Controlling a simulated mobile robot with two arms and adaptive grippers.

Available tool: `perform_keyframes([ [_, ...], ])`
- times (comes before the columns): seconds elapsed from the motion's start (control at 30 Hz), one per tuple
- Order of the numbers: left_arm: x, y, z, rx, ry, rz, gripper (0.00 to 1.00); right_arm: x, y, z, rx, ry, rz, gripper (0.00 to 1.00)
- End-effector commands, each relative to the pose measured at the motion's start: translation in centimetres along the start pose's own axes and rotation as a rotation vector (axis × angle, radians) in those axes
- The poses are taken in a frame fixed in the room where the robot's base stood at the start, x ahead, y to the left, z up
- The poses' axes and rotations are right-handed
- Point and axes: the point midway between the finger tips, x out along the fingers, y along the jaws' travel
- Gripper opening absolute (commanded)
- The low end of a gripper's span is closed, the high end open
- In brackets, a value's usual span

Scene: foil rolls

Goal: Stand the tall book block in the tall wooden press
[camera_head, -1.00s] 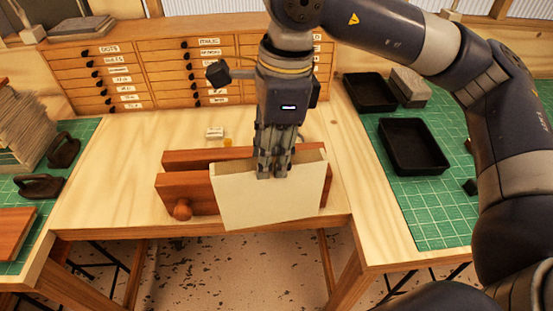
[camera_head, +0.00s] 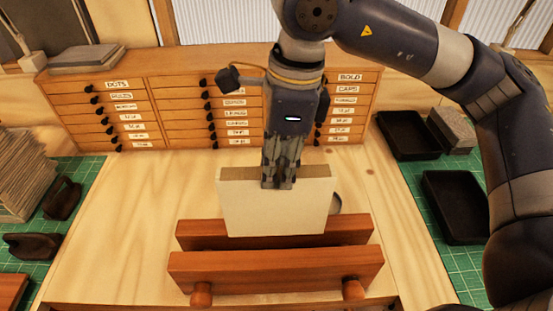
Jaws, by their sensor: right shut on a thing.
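The tall book block (camera_head: 275,208) is a cream slab with a brown top edge, held upright. My right gripper (camera_head: 278,185) is shut on its top edge, pointing down. The wooden press (camera_head: 275,271) is reddish brown, with two parallel jaws and two round knobs at the front. The block's lower edge overlaps the rear jaw in the picture and hides part of it. I cannot tell whether it touches the press; it appears above or at the rear jaw. My left gripper is not in view.
A labelled drawer cabinet (camera_head: 211,108) stands behind. Black trays (camera_head: 455,206) and a grey block (camera_head: 451,131) lie on the right green mat. A paper stack (camera_head: 22,172) and dark irons (camera_head: 62,198) are at left.

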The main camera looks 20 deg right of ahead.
Motion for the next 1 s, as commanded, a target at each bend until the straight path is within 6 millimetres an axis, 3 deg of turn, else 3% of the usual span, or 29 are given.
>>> perform_keyframes([
  [0.2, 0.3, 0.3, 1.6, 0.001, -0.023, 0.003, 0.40, 0.8, 0.0, -0.1, 0.001, -0.001, -0.001, 0.00],
  [0.63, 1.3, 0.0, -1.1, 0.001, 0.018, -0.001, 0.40, 3.2, 0.0, -0.4, 0.000, -0.002, -0.001, 0.00],
  [1.0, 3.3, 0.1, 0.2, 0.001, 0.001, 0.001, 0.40, 5.4, 0.0, -0.6, 0.000, -0.003, -0.001, 0.00],
])
